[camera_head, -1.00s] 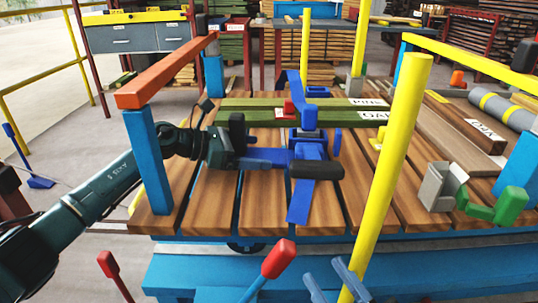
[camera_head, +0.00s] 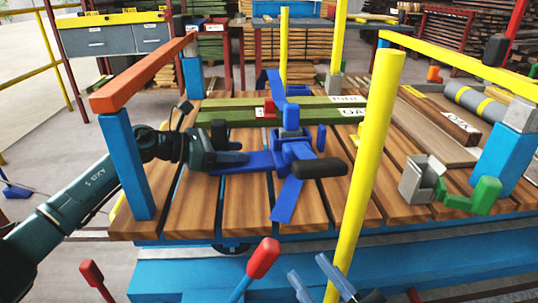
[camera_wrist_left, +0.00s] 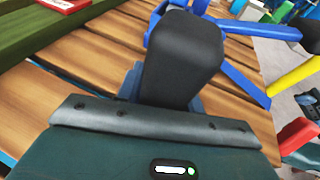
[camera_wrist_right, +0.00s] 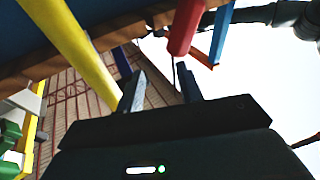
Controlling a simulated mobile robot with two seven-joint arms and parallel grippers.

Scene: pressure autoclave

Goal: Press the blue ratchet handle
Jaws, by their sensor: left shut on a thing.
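The blue ratchet (camera_head: 291,150) sits on the plank deck, over a blue strap (camera_head: 288,199). A blue arm (camera_head: 250,161) runs left from it toward my left gripper, and a black grip (camera_head: 320,168) sticks out on its right. My left gripper (camera_head: 222,158) is shut on an upright black grip at the arm's left end. That black grip (camera_wrist_left: 183,60) fills the middle of the left wrist view and partly hides the fingers. My right gripper (camera_head: 322,284) is low at the front, open and empty; its separated fingers (camera_wrist_right: 160,90) show in the right wrist view.
A red-tipped lever (camera_head: 263,258) stands just left of my right gripper. A yellow post (camera_head: 365,165) rises right of the ratchet. Green beams (camera_head: 225,118) lie behind it. A green-handled grey clamp (camera_head: 423,182) is at the right. An orange-topped rail (camera_head: 140,75) borders the left.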

